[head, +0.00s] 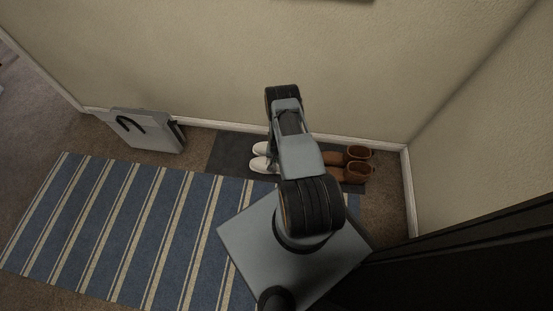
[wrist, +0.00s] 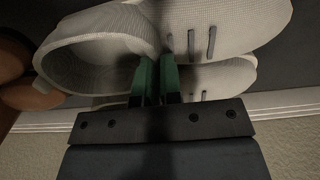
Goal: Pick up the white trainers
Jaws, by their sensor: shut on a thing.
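The white trainers (head: 262,165) lie side by side on a dark mat (head: 232,152) by the wall, their toes to the left in the head view. My arm hides their other ends there. In the wrist view one trainer (wrist: 215,22) fills the top and the other (wrist: 222,78) shows partly below it. My gripper (wrist: 158,72) has its green fingers close together at the trainers, shut on the white trainers; the exact grip point is partly hidden. I cannot tell whether they are lifted off the mat.
Brown boots (head: 357,165) stand on the mat just right of the trainers. A grey box-like item (head: 150,135) with a black handle stands by the wall at left. A blue striped rug (head: 130,225) covers the floor in front. The wall is close behind the mat.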

